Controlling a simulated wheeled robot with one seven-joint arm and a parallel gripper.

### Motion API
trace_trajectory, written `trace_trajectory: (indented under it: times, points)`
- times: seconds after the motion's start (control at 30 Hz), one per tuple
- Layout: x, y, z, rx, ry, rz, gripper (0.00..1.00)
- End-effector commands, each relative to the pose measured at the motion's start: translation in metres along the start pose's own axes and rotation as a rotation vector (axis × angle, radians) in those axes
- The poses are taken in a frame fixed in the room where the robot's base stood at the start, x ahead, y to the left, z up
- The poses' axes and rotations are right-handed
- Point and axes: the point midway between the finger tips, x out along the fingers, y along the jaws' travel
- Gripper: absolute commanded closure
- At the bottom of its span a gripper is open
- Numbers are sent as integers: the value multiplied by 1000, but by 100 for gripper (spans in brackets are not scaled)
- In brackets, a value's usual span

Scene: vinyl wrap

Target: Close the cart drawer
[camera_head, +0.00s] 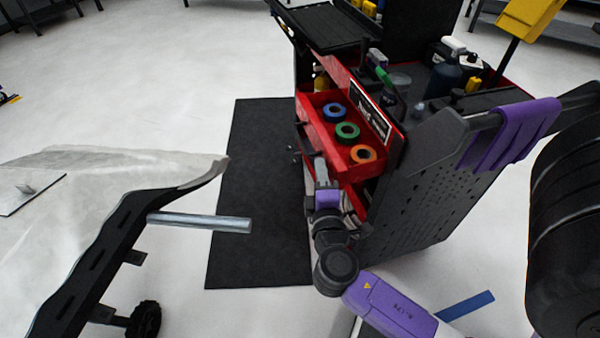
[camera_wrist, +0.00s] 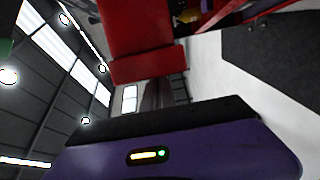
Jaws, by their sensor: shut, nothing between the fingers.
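The cart (camera_head: 410,190) stands right of centre in the head view, with a black perforated side panel and red drawers. The upper red drawer (camera_head: 313,126) is pulled out to the left. It holds a blue tape roll (camera_head: 335,112), a green one (camera_head: 347,132) and an orange one (camera_head: 362,154). My gripper (camera_head: 321,170) is shut and empty, low beside the near end of the drawer's front. I cannot tell whether it touches the drawer. In the wrist view, red drawer surfaces (camera_wrist: 148,66) show beyond my purple wrist. The fingertips are not clear there.
A black floor mat (camera_head: 255,190) lies left of the cart. A wheeled table (camera_head: 100,240) with translucent film and a protruding metal tube (camera_head: 200,221) stands at the left. A purple cloth (camera_head: 510,130) hangs on the cart's handle. Bottles and tools crowd the cart top.

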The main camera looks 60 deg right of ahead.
Motion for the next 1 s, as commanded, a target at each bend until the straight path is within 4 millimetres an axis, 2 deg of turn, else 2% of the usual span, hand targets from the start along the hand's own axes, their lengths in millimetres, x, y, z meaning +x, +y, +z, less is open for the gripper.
trace_trajectory:
  times: [0.03, 0.2, 0.5, 0.7, 1.0]
  points:
    - [3, -1, 16, -4, -6, -1, 100]
    - [14, -1, 57, -3, -5, 0, 100]
    - [27, -1, 110, -1, -3, 0, 100]
    - [31, -1, 125, 1, -1, 0, 100]
    - [33, 0, 133, -1, -8, 0, 100]
